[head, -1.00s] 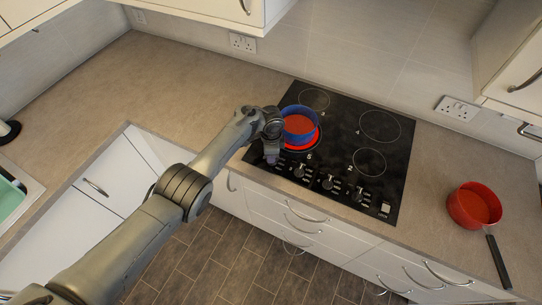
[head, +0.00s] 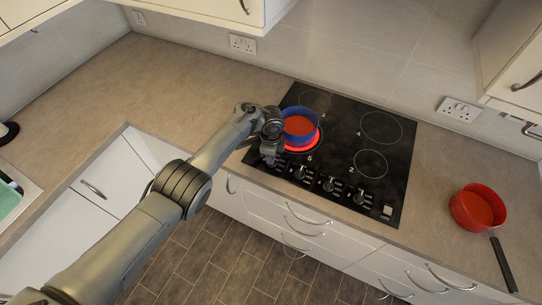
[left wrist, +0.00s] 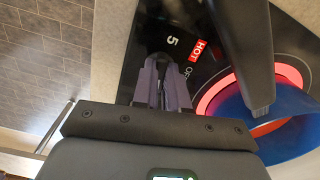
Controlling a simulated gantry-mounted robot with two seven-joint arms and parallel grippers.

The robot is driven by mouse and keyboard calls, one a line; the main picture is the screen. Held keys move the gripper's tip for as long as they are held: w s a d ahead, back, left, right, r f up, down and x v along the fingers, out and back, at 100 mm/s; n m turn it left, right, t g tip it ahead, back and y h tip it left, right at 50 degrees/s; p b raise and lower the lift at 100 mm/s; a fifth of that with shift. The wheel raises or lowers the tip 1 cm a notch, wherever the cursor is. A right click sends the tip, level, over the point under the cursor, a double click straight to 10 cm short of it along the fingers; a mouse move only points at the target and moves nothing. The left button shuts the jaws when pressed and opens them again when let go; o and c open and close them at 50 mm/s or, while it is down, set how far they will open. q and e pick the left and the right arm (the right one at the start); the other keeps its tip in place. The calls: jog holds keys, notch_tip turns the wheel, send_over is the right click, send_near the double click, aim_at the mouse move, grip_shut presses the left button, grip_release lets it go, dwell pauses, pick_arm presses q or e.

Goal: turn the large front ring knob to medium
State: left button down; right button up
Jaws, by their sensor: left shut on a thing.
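The black hob (head: 338,128) is set in the worktop. Its front-left ring (head: 302,151) glows red under a blue pot (head: 301,139) with red contents. My left gripper (head: 270,159) is at the left end of the knob row at the hob's front edge. In the left wrist view its fingers (left wrist: 163,85) are shut close together, on the large front ring knob, which they hide. Beside them the hob shows "5" (left wrist: 172,40), a red "HOT" label (left wrist: 200,49) and part of "OFF". The blue pot (left wrist: 290,135) and glowing ring are right beside the gripper. My right gripper is out of view.
Other knobs (head: 329,184) continue to the right along the hob front. A red pan (head: 478,207) stands on the worktop at the right, its dark handle pointing forward. White drawers (head: 270,208) with metal handles are below. The worktop left of the hob is clear.

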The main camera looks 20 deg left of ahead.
pick_arm(q)
jog(key=c, duration=1.2)
grip_release()
jog(key=shift+o, duration=0.2)
notch_tip(320, 180, up, 11)
jog(key=p, duration=0.2)
jog(key=shift+f, duration=0.1)
